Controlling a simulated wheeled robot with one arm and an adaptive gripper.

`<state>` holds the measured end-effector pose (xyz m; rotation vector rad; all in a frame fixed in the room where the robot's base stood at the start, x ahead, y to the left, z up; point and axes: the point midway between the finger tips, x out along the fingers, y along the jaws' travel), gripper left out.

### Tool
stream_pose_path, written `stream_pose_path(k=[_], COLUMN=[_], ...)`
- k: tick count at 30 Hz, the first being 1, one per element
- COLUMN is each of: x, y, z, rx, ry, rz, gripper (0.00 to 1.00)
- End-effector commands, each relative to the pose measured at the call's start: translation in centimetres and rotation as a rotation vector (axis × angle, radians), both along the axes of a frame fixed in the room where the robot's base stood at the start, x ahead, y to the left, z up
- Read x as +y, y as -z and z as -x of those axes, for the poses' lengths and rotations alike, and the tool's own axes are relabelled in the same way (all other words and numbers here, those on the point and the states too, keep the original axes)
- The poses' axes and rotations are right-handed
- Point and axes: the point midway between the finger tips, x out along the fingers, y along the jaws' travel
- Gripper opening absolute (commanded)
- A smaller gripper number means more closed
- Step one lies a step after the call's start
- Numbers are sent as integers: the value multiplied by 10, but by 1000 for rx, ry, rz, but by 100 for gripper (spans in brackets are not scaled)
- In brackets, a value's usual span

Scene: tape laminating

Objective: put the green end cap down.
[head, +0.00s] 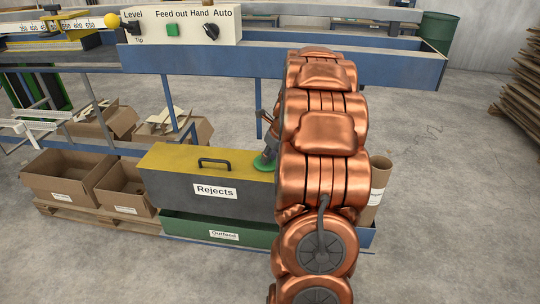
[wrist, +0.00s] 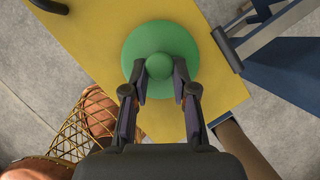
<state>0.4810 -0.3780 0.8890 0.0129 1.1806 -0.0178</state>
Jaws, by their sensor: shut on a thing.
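The green end cap (wrist: 160,45) is a round disc with a ball-shaped knob in its middle. My gripper (wrist: 160,80) is shut on the knob, with one finger on each side of it. In the wrist view the cap is over the yellow lid (wrist: 95,45) of the Rejects box. In the head view the cap (head: 264,163) shows at the right end of that lid, partly hidden by my copper-coloured arm. I cannot tell whether the cap touches the lid. My gripper (head: 268,150) is mostly hidden there.
The grey Rejects box (head: 165,190) has a black handle (head: 214,161) on its lid. A green Outfeed tray (head: 180,227) lies below it. Cardboard boxes (head: 55,190) stand at the left, and a cardboard tube (head: 380,175) stands right of my arm. A blue machine frame (head: 260,62) runs behind.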

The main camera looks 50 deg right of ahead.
Motion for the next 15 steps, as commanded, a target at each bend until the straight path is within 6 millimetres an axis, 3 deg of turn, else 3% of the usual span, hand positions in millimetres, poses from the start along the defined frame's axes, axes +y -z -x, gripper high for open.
stream_pose_path(k=[3,4,9,11,15], x=[0,0,0,0,0], y=[2,2,2,2,2], z=[0,0,0,0,0], rx=[1,0,0,0,0], ry=[1,1,0,0,0], rz=[-1,-1,0,0,0], gripper=[0,28,45,52,52])
